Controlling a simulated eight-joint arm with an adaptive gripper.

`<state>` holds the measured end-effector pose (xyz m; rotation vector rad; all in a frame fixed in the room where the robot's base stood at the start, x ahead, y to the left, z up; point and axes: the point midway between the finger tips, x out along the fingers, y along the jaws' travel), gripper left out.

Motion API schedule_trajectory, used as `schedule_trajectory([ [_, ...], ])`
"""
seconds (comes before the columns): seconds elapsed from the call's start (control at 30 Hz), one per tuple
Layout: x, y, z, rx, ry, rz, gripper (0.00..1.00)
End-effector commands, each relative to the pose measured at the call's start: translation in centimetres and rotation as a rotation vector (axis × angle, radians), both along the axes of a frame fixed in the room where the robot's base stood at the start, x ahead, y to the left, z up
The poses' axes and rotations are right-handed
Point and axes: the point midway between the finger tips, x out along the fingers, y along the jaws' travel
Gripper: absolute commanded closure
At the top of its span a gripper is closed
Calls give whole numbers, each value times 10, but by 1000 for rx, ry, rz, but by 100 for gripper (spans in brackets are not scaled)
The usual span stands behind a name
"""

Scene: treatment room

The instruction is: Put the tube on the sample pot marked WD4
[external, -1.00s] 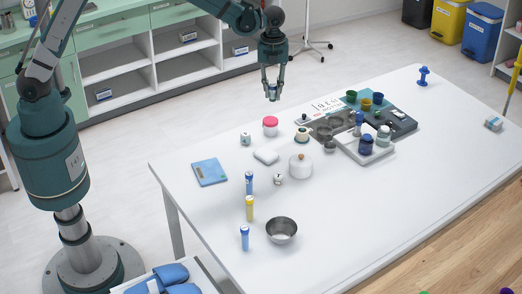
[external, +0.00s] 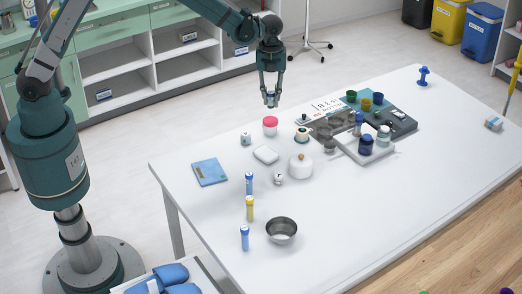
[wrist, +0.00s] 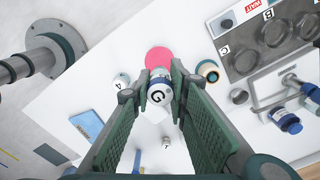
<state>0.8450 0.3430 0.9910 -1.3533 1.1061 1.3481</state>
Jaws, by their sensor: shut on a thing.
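My gripper (external: 271,103) is above the table's far left part, short of the pink-lidded pot. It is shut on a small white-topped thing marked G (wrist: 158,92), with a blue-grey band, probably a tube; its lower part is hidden. A small white pot (external: 245,138) stands on the table left of the pink-lidded pot (external: 270,125). In the wrist view the small pot (wrist: 121,80) shows a "4"; the rest of its mark is not readable. Another small white pot (external: 279,178) stands nearer the middle. The held thing is apart from all pots.
The right part is mostly clear.

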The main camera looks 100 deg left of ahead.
Motion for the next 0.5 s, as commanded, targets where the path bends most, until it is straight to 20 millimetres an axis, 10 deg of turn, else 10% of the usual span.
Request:
schedule_trajectory([
  [0.5, 0, 0, -19, 0, 0, 0, 94],
])
